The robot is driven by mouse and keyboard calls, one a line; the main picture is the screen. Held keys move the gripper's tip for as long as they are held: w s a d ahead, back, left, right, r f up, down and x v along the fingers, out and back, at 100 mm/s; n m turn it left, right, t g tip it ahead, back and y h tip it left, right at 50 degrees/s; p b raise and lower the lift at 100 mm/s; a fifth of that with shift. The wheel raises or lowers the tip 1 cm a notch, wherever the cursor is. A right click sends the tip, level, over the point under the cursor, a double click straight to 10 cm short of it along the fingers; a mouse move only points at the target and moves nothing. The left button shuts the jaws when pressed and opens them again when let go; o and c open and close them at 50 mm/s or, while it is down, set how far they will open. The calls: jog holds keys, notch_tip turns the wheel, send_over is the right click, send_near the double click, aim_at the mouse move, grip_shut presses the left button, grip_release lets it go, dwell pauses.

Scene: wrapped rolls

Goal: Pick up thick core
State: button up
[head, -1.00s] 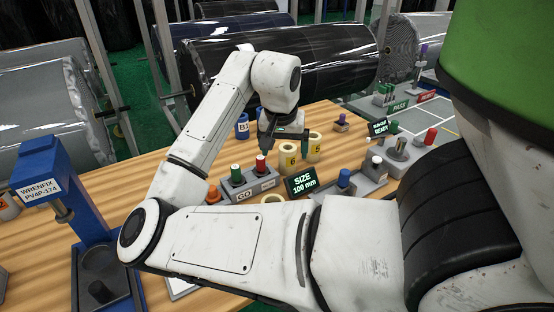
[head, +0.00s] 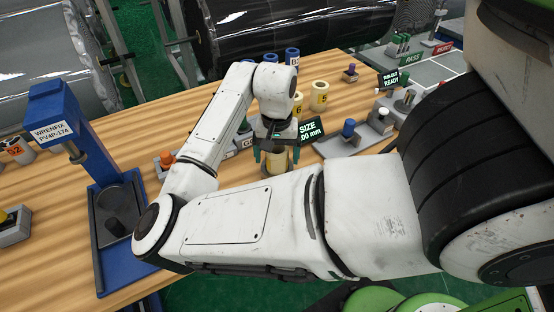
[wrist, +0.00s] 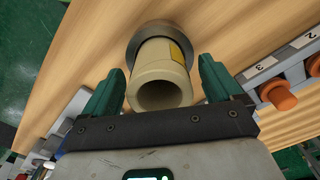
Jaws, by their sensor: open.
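A cream core (wrist: 160,75) with a thick wall and a yellow label shows in the wrist view, its open end facing the camera. A dark grey round base (wrist: 135,40) sits at its far end. My gripper (wrist: 158,80) is open, with one green finger on each side of the core and visible gaps between. In the head view my gripper (head: 276,160) is low over the table, around the cream core (head: 275,168), which is partly hidden by my arm. Two more cream cores with yellow labels (head: 319,97) stand behind it.
A blue press (head: 70,130) stands at the left. A size display (head: 311,130) and a grey tray with a blue peg (head: 348,130) are close on the right. A rack with orange knobs (wrist: 278,93) lies right of the gripper. Blue cores (head: 292,56) stand at the back.

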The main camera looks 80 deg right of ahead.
jog(key=shift+f, duration=0.95)
jog(key=c, duration=1.2)
